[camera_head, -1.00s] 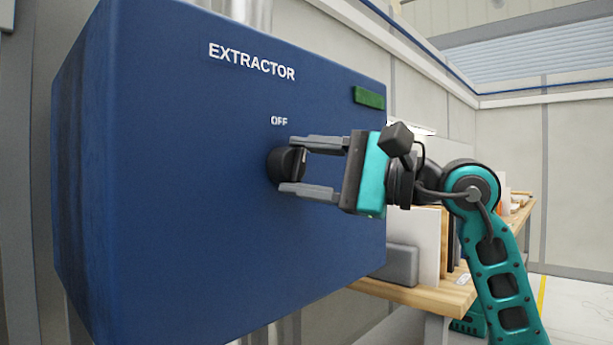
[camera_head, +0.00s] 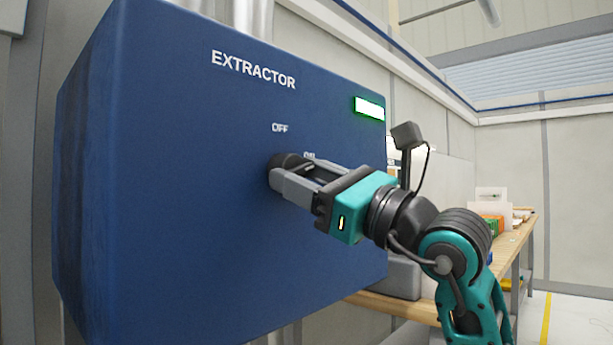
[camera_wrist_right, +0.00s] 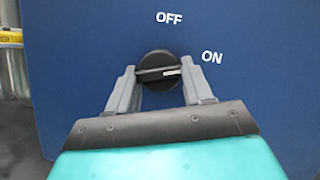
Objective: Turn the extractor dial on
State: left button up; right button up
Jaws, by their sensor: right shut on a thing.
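The blue extractor box (camera_head: 200,220) fills the left and middle of the head view. Its black dial (camera_head: 284,161) is on the front face below the OFF label (camera_head: 280,128), with the ON label (camera_head: 309,155) to the right. My right gripper (camera_head: 290,172) is shut on the dial, its fingers rolled over at a slant. In the right wrist view the dial (camera_wrist_right: 157,64) sits between the two fingertips, its white mark pointing right, towards the ON side. The indicator lamp (camera_head: 369,108) glows bright with a green edge. My left gripper is not in view.
A wooden bench (camera_head: 415,308) with a grey block (camera_head: 398,277) and other items stands behind my right arm. A pale wall closes off the back. Floor with a yellow line (camera_head: 546,320) shows at the lower right.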

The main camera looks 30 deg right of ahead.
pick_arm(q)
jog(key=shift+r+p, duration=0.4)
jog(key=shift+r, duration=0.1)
pick_arm(e)
jog(key=m+t+h, duration=0.1)
jog(key=m+h, duration=0.1)
jog(key=m, duration=0.3)
jog(key=shift+a, duration=0.1)
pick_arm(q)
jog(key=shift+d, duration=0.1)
pick_arm(e)
jog(key=shift+m+t+h, duration=0.3)
jog(key=shift+m, duration=0.2)
jog(key=o, duration=1)
jog(key=shift+w, duration=0.15)
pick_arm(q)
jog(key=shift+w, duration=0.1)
pick_arm(e)
jog(key=shift+o, duration=0.2)
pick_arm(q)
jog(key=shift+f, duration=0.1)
pick_arm(e)
jog(key=shift+f, duration=0.1)
